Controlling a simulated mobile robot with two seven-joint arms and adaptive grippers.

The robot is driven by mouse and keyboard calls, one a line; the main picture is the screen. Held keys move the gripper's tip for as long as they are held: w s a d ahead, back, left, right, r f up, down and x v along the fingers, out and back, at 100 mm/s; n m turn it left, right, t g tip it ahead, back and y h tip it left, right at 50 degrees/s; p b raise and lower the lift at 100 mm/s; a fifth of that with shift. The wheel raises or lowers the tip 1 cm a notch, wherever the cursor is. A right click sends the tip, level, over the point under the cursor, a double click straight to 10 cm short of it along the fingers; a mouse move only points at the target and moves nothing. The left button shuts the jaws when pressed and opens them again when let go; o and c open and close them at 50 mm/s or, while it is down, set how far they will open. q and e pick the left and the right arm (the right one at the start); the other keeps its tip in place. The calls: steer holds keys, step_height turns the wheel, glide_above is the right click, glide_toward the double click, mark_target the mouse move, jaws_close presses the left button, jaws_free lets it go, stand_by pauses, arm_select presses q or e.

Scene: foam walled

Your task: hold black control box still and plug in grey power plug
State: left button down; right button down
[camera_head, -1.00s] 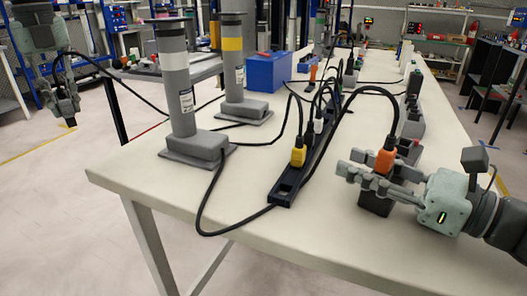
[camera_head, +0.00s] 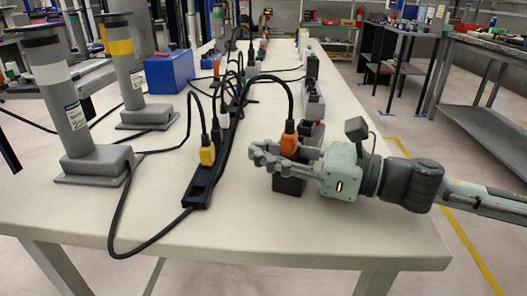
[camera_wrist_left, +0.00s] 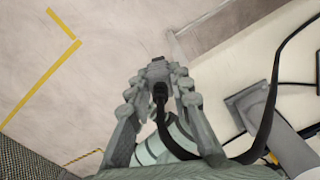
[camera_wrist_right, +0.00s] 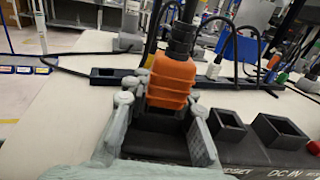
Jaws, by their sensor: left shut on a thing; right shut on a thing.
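The black control box (camera_head: 289,186) stands near the table's front right edge, with an orange plug (camera_head: 289,143) upright in its near end. My left gripper (camera_wrist_left: 158,85) is shut on the grey power plug (camera_wrist_left: 157,71), which looks dark grey, with a black cable. It hangs over the floor, outside the head view; the fingers partly hide the plug.
A black power strip (camera_head: 197,188) with a yellow plug (camera_head: 207,156) lies left of the box. Two grey columns (camera_head: 70,110) on wide bases stand at the table's left. A loose black cable (camera_head: 118,215) loops near the front edge. The table (camera_head: 300,235) front is mostly clear.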

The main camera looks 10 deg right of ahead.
stand_by(0.3)
steer(key=c, duration=1.2)
jaws_free()
steer(key=shift+r, duration=0.1)
steer(key=shift+r, duration=4.95)
